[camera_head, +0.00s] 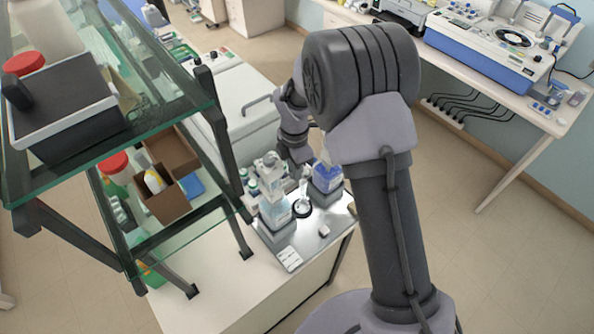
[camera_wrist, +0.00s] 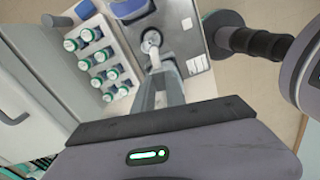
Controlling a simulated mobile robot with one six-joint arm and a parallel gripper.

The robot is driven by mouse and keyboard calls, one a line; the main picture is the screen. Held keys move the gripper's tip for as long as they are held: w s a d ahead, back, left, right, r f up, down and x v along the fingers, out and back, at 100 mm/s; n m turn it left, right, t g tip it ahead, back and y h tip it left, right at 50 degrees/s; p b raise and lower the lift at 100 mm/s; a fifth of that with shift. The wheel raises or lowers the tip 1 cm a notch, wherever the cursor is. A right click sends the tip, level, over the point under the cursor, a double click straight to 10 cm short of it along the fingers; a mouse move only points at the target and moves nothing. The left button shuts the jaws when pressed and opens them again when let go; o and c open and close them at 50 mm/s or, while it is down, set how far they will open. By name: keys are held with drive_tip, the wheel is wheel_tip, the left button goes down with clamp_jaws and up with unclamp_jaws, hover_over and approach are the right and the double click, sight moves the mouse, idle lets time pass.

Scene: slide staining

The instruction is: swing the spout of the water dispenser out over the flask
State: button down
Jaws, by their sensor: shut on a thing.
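My gripper (camera_wrist: 160,82) is shut, with a small pale part at its fingertips that looks like the spout (camera_wrist: 155,58) of the water dispenser. Just beyond the fingertips is a small clear vessel, likely the flask (camera_wrist: 151,40), over a dark ring on the metal worktop. In the head view the flask (camera_head: 303,196) stands between a clear bottle with pale blue liquid (camera_head: 276,207), which may be the water dispenser, and a darker blue bottle (camera_head: 327,177). My wrist comes down behind them and hides part of the grip. I cannot tell exactly where the spout tip points.
A rack of several green-capped bottles (camera_wrist: 97,55) stands left of the fingers in the wrist view. A glass shelf unit (camera_head: 165,117) rises left of the arm in the head view. The white bench top (camera_head: 215,290) in front is mostly bare.

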drive_tip(key=shift+w+a+n+p, duration=0.3)
drive_tip(key=shift+w+n, duration=0.2)
drive_tip(key=shift+n, duration=0.5)
drive_tip(key=shift+w, duration=0.1)
drive_tip(key=c, duration=1.4)
unclamp_jaws()
drive_tip(key=shift+a, duration=0.1)
drive_tip(key=shift+o, duration=0.2)
drive_tip(key=shift+r, duration=0.1)
wheel_tip(320, 180, up, 17)
drive_tip(key=shift+r+p, duration=0.15)
drive_tip(key=shift+p, duration=0.2)
